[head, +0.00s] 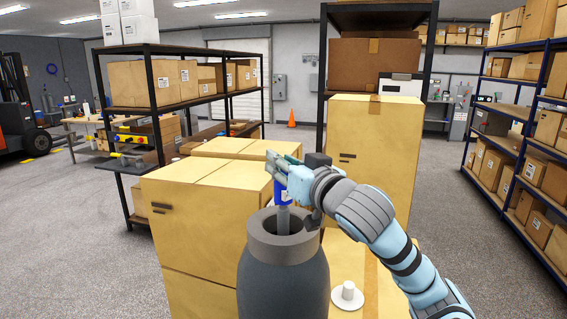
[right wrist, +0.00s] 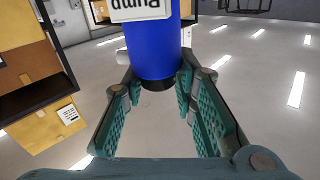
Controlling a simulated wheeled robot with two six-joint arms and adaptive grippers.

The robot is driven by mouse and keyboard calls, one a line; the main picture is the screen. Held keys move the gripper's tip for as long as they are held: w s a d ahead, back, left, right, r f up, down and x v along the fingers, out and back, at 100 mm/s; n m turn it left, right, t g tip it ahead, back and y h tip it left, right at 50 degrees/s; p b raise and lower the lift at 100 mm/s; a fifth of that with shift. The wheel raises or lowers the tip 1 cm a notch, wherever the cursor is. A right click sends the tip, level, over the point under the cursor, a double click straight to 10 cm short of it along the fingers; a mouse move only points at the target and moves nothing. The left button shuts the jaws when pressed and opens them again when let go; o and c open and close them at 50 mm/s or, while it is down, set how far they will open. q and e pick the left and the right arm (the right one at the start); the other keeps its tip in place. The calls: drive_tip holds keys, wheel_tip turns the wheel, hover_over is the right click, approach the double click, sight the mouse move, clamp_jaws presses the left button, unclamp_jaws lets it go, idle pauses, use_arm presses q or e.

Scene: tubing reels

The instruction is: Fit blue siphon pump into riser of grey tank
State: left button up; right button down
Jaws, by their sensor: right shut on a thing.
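The blue siphon pump (head: 281,194) is upright in my right gripper (head: 279,172), above the mouth of the grey tank (head: 283,283). A grey tube (head: 283,218) runs down from the pump into the outline of the tank's round riser (head: 262,249); I cannot tell how deep its lower end goes. In the right wrist view the blue pump (right wrist: 153,40), with a white label reading "Pump" upside down, stands between the two green fingers of the gripper (right wrist: 157,90). My left gripper is in neither view.
Cardboard boxes (head: 202,190) stand behind and left of the tank, and a taller box (head: 375,150) behind my right arm. A white cap-like piece (head: 347,296) lies right of the tank. Shelves (head: 530,130) line the right side. Open floor (head: 80,230) lies at the left.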

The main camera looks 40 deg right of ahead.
drive_tip(key=shift+f, duration=0.15)
drive_tip(key=shift+f+b, duration=2.45)
drive_tip(key=shift+f, duration=0.2)
drive_tip(key=c, duration=1.2)
unclamp_jaws()
wheel_tip(320, 180, up, 10)
drive_tip(key=shift+a+r, duration=0.1)
